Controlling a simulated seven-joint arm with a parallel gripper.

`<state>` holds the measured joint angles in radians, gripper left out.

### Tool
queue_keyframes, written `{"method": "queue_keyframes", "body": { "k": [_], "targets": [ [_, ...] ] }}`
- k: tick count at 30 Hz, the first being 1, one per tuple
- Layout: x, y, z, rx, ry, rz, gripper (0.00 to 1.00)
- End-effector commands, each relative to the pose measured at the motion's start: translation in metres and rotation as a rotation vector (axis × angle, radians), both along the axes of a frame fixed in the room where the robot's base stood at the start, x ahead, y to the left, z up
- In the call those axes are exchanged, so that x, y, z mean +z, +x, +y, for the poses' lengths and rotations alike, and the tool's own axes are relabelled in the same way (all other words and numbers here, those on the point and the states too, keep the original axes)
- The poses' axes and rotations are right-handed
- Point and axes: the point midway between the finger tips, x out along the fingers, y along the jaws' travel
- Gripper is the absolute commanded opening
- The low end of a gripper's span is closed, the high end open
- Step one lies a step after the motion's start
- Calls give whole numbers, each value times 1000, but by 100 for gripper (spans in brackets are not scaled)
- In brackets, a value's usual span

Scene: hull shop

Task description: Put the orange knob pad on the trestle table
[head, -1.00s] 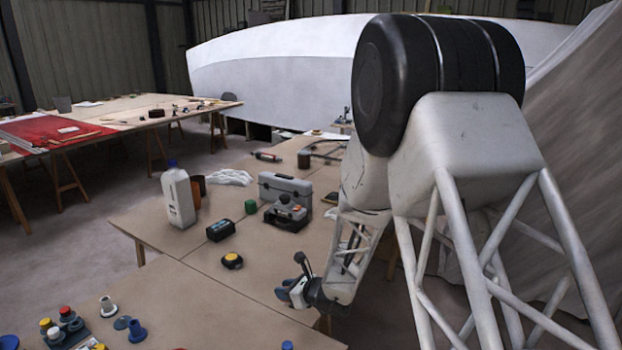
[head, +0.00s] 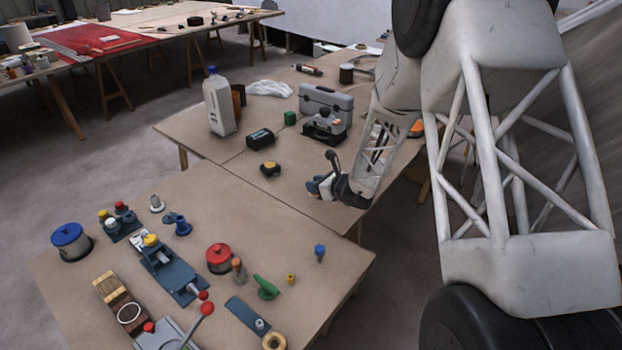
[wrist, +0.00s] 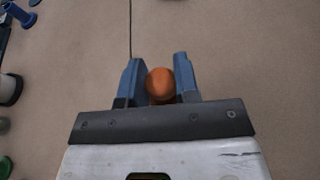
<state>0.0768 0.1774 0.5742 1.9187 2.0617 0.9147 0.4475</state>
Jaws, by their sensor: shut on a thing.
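The orange knob pad (wrist: 160,82) shows as a rounded orange knob between the two blue fingers of my gripper (wrist: 160,75) in the wrist view. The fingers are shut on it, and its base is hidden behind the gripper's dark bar. In the head view my gripper (head: 318,186) is over the right part of the brown worktable; the knob pad cannot be made out there. A table on wooden trestles (head: 145,19), with a red cloth on part of it, stands at the far left, well away from my gripper.
The near worktable (head: 330,285) carries several knobs and fixtures. Open floor (head: 90,150) lies between the tables.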

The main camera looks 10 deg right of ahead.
Motion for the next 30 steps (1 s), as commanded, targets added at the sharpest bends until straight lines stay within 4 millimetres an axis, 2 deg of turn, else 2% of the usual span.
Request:
{"method": "queue_keyframes", "body": {
  "k": [15,21,30],
  "targets": [
    [-7,71,6,1,0,0,6],
    [-8,82,7,1,0,1,6],
    [-8,82,7,0,-1,1,6]
  ]
}}
